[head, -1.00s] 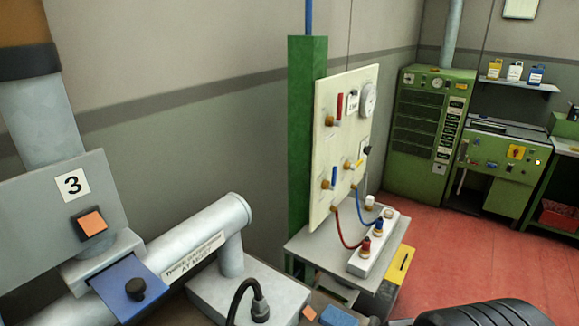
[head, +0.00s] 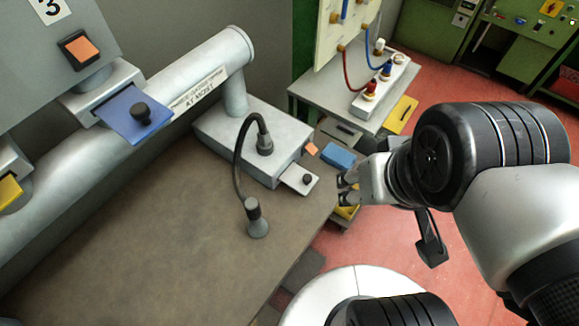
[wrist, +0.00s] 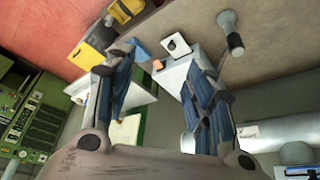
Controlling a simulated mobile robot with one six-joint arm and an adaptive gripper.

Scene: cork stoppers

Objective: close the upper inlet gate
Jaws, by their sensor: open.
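I see several slide plates and cannot tell from markings which is the upper inlet gate. A blue plate (head: 126,120) with a black knob sticks out under the grey unit marked 3 (head: 75,20). A yellow plate (head: 8,192) shows at the left edge. My gripper (head: 346,190) is open and empty, just right of the pale plate and apart from it.
A large grey pipe (head: 185,85) runs behind. A blue block (head: 338,156) lies near my gripper. Red floor is right of the bench.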

